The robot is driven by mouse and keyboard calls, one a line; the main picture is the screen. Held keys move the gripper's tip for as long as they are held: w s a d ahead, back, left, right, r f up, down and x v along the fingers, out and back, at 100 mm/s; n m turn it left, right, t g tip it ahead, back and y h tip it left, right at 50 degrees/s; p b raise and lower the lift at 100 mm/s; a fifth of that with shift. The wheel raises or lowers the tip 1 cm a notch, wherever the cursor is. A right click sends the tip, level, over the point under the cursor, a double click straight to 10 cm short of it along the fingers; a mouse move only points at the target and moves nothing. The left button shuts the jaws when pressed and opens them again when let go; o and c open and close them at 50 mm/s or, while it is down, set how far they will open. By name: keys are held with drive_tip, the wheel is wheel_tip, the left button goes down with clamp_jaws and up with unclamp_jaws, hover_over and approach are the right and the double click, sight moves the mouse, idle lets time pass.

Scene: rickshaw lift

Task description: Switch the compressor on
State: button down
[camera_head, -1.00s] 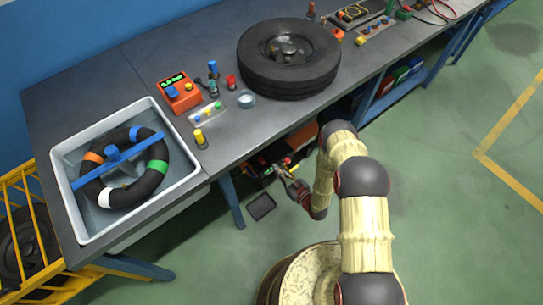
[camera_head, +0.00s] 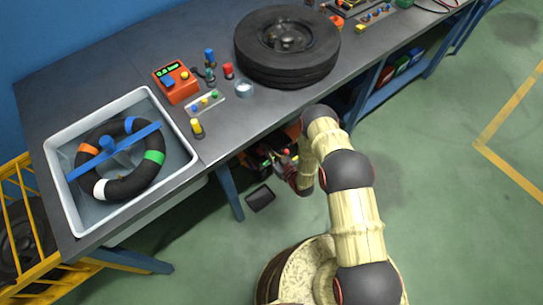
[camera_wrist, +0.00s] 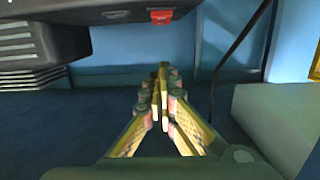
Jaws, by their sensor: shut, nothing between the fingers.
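A dark machine (camera_wrist: 70,35), which looks like the compressor, fills the upper left of the wrist view. A small red switch (camera_wrist: 161,17) sits on its lower edge; I cannot tell its on or off position. In the head view, black and red parts of the machine (camera_head: 256,157) show under the bench, mostly hidden by the bench top. My gripper (camera_wrist: 163,92) is shut and empty in the wrist view, below the red switch and apart from it. In the head view, my gripper (camera_head: 284,160) is small and partly hidden under the bench edge.
The workbench (camera_head: 95,65) overhangs the machine, with a wheel (camera_head: 288,45), an orange box (camera_head: 176,82) and a water tub (camera_head: 57,180) on top. A blue bench leg (camera_head: 230,195) and a black pedal-like object (camera_head: 261,198) stand near the gripper. Open green floor (camera_head: 440,200) lies right.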

sight(260, 152)
drive_tip(key=shift+x, duration=1)
wheel_tip(260, 152, down, 3)
drive_tip(key=shift+r+b, duration=0.1)
drive_tip(key=shift+b, duration=0.65)
drive_tip(key=shift+w+a+f, duration=0.1)
drive_tip(key=shift+f, duration=0.5)
drive_tip(key=shift+w, duration=0.1)
